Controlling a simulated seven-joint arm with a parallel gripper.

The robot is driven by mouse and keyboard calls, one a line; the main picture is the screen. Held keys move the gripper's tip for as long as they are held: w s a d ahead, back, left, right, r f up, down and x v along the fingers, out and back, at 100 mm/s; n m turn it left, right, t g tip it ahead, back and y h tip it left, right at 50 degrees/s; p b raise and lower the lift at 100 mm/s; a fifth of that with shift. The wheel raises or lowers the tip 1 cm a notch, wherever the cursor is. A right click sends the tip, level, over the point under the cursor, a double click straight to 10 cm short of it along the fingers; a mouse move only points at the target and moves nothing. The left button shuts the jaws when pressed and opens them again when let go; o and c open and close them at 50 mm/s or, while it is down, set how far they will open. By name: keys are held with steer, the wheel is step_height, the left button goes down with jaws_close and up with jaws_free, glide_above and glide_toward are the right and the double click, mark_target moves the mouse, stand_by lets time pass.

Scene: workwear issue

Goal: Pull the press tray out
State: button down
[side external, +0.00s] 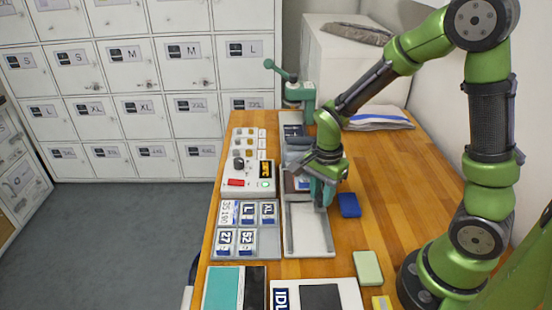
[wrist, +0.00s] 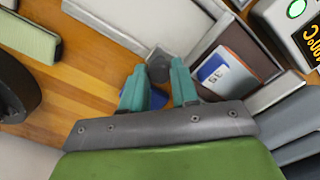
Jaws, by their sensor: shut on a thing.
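My gripper (side external: 322,203) is down at the press, at the near right corner of its dark tray section. In the wrist view its two teal fingers (wrist: 158,88) are closed on a small grey knob (wrist: 159,66). The press tray (wrist: 229,48) shows there as a dark brown bed in a pale frame, with a blue, white and orange patch (wrist: 213,69) lying in it. In the side view the patch is partly hidden by my gripper. A pale, empty, rimmed bed (side external: 309,228) lies in front of it. The teal press (side external: 297,92) with its lever stands behind.
A control box (side external: 265,183) with a green light and a rack of size labels (side external: 247,228) stand to the left. A blue block (side external: 348,205) lies close to the right of my gripper. A green block (side external: 367,267) is nearer the front.

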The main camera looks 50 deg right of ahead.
steer(key=shift+a, duration=0.1)
steer(key=s+a, duration=0.8)
steer(key=shift+s+a, duration=0.25)
steer(key=shift+s, duration=0.05)
steer(key=c, duration=1.1)
jaws_free()
steer(key=shift+r, duration=0.1)
step_height(320, 180, up, 17)
steer(key=shift+f, duration=0.15)
